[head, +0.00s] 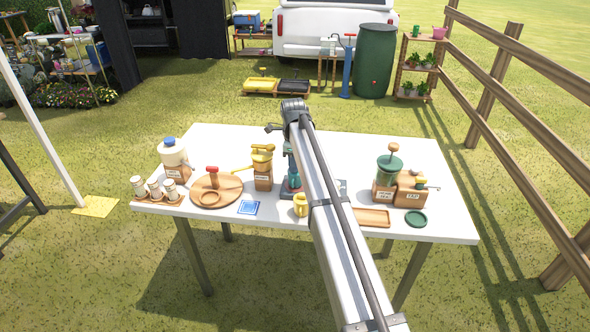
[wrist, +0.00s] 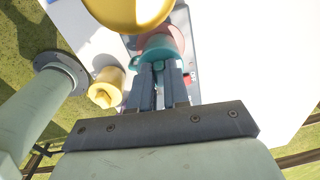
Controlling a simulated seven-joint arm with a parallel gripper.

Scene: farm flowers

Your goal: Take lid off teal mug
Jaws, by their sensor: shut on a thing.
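The teal mug (head: 294,181) stands on a grey base at the middle of the white table, partly hidden by my arm in the head view. In the wrist view, a teal round piece (wrist: 158,46), which looks like the mug's lid, is at my fingertips, with a pinkish round surface behind it. My gripper (wrist: 160,75) is shut on this piece from above. The seam between lid and mug does not show clearly, so I cannot tell whether they are apart.
The back of the white table (head: 225,140) is clear.

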